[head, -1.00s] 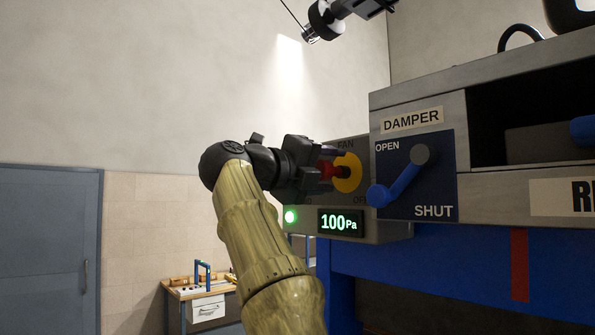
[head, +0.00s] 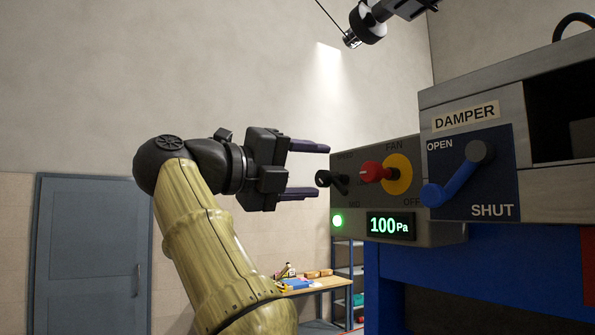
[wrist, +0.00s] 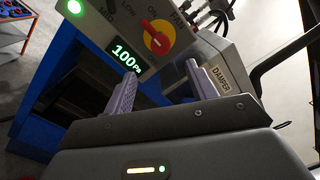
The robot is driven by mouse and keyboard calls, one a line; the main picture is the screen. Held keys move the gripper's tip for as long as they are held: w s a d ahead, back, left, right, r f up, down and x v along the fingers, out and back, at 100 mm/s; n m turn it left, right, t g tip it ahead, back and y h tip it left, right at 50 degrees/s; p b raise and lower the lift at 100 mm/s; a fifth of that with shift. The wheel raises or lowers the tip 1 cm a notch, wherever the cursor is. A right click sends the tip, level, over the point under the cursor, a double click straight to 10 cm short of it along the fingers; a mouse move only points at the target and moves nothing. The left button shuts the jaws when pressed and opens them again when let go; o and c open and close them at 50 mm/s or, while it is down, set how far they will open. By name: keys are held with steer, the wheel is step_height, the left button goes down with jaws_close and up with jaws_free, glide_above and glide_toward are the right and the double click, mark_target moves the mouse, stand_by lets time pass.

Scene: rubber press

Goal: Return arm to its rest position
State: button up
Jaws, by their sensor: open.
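My gripper (head: 308,170) is open and empty in the head view, its two purple-grey fingers pointing right toward the control panel. The fingertips are apart from the fan switch, a red knob (head: 372,172) on a yellow disc, and a gap shows between them. A black knob (head: 333,181) sits left of it, close to the fingertips in the picture. In the wrist view the fingers (wrist: 168,84) are spread, with the red fan knob (wrist: 158,40) beyond them. My arm in its tan sleeve rises from the bottom of the head view.
The damper lever (head: 458,174) is blue and points down-left on its plate. The pressure display (head: 391,226) reads 100 Pa beside a lit green lamp (head: 337,221). A workbench (head: 318,284) and a grey-blue door (head: 92,255) stand behind. Open room lies left of my arm.

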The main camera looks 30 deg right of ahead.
steer(key=shift+s+a, duration=0.15)
steer(key=shift+a, duration=0.8)
